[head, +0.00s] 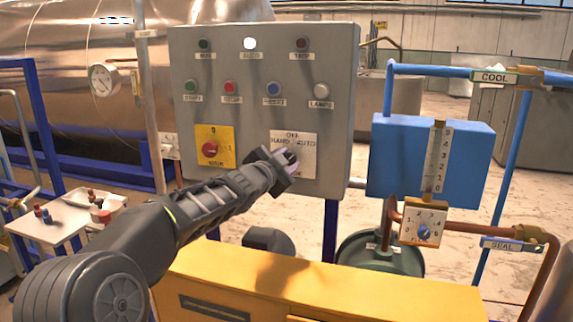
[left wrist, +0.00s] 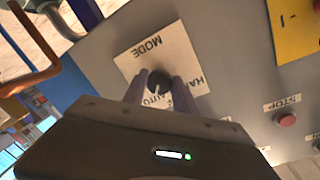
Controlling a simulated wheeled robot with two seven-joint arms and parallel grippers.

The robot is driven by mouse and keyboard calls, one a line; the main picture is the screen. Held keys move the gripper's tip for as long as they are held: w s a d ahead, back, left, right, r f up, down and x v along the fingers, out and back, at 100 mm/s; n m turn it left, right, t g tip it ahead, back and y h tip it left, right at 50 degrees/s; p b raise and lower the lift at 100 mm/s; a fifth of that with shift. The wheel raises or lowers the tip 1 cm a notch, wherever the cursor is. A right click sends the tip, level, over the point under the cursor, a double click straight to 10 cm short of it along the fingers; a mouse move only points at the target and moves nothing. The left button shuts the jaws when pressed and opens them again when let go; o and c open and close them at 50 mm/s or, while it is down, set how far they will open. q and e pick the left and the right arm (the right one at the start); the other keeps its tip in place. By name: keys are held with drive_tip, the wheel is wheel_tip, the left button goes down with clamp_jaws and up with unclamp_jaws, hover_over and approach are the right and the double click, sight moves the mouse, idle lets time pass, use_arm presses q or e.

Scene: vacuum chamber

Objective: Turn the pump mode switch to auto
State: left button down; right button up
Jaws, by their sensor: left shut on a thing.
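The pump mode switch plate (head: 308,141) is a pale square on the grey control panel (head: 265,75), lettered OFF, HAND and AUTO. My left gripper (head: 287,157) is at this plate and covers its lower left part in the head view. In the left wrist view the gripper (left wrist: 158,92) is shut on the dark switch knob (left wrist: 159,80), with one finger on each side. The plate (left wrist: 135,62) shows MODE, AUTO and part of HAND there. The knob's pointing direction is hidden by the fingers. My right gripper is not in view.
The yellow plate with a red rotary switch (head: 210,149) is left of the mode plate. Buttons and lamps sit above, including a red STOP button (left wrist: 286,119). A yellow cabinet (head: 330,290) stands below. A blue box with a gauge (head: 405,150) is at right.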

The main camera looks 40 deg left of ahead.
use_arm(q)
drive_tip(key=shift+m, duration=0.4)
drive_tip(key=c, duration=1)
unclamp_jaws()
drive_tip(key=b+v, duration=0.1)
drive_tip(key=v, duration=0.6)
drive_tip(key=shift+s+d, duration=0.15)
drive_tip(key=shift+s, duration=0.2)
